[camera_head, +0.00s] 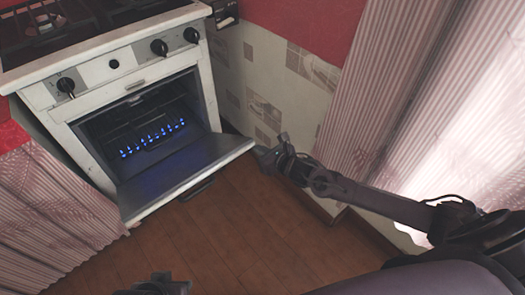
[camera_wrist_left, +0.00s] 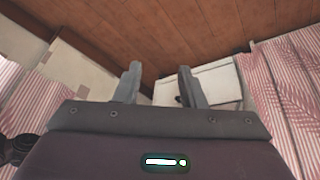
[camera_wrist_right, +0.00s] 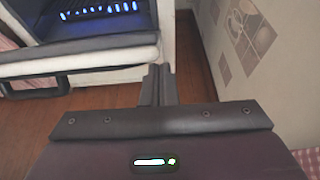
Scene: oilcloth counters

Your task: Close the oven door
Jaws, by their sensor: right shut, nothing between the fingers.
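The white oven (camera_head: 125,75) stands at the upper left of the head view. Its door (camera_head: 190,172) hangs open, folded down and outward, and the dark cavity shows a row of blue flames. My right gripper (camera_head: 262,156) is shut and empty, beside the door's outer right corner; I cannot tell if they touch. In the right wrist view its closed fingers (camera_wrist_right: 158,72) point forward, just right of the door's edge (camera_wrist_right: 85,55). My left gripper (camera_wrist_left: 159,78) is open and empty in the left wrist view, with wooden floor beyond it.
Black knobs (camera_head: 159,47) line the oven's front panel. A striped curtain (camera_head: 60,205) hangs left of the oven and another (camera_head: 385,100) hangs at the right. A tiled wall (camera_head: 262,90) is right of the oven. The wooden floor (camera_head: 235,235) before the door is clear.

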